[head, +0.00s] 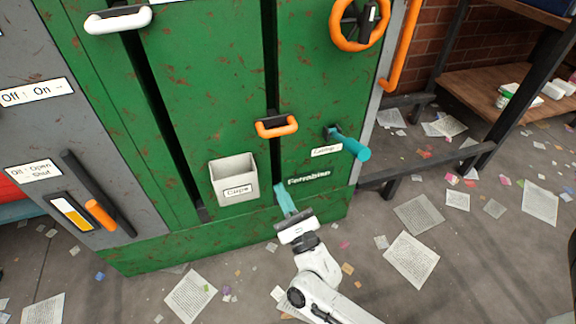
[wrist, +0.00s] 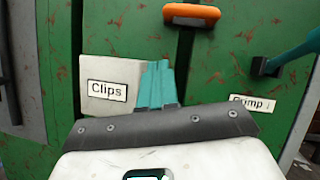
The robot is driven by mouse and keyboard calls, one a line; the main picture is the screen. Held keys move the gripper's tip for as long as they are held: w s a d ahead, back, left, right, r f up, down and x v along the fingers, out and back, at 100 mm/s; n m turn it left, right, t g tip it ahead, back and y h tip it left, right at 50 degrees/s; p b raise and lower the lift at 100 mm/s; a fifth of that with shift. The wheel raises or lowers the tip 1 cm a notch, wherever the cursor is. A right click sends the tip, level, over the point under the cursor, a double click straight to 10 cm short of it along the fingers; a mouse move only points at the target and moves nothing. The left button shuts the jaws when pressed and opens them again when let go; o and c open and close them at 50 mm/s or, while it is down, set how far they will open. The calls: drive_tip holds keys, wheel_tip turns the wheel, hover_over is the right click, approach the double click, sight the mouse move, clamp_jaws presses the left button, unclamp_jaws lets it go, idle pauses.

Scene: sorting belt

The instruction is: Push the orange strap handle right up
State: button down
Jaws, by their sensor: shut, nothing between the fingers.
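The orange strap handle (head: 276,127) sits on a dark vertical slot in the green cabinet front, with slot showing above it. In the wrist view the handle (wrist: 191,14) is at the top edge, right of centre. My gripper (head: 282,190) is shut and empty, its teal fingers together. It is below the handle and apart from it, near the cabinet's lower front. In the wrist view the teal fingers (wrist: 155,78) point up, below and left of the handle, overlapping the right edge of the Clips bin.
The Clips bin (head: 233,182) juts out left of my gripper. A teal lever (head: 352,146) sticks out to the right, by a label. An orange wheel (head: 358,22) is above it, and a white handle (head: 118,19) is on the left slot. Papers litter the floor.

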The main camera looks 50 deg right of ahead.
drive_tip(key=s+m+h, duration=0.1)
drive_tip(key=m, duration=0.1)
drive_tip(key=s+d+f+m+h+b, duration=0.1)
drive_tip(key=h, duration=0.1)
drive_tip(key=s+d+f+m+g+h, duration=0.1)
drive_tip(key=m, duration=0.1)
drive_tip(key=shift+f+m+h+b, duration=0.15)
drive_tip(key=shift+m+h+b, duration=0.15)
drive_tip(key=shift+h+b, duration=0.1)
drive_tip(key=b, duration=0.1)
approach(276, 124)
drive_tip(key=f, duration=0.1)
drive_tip(key=r, duration=0.1)
drive_tip(key=d+r, duration=0.1)
drive_tip(key=w+r, duration=0.1)
drive_tip(key=shift+w+d+r, duration=0.1)
drive_tip(key=shift+d+r, duration=0.1)
drive_tip(key=shift+r, duration=0.2)
drive_tip(key=shift+r+p, duration=0.15)
drive_tip(key=shift+p, duration=0.2)
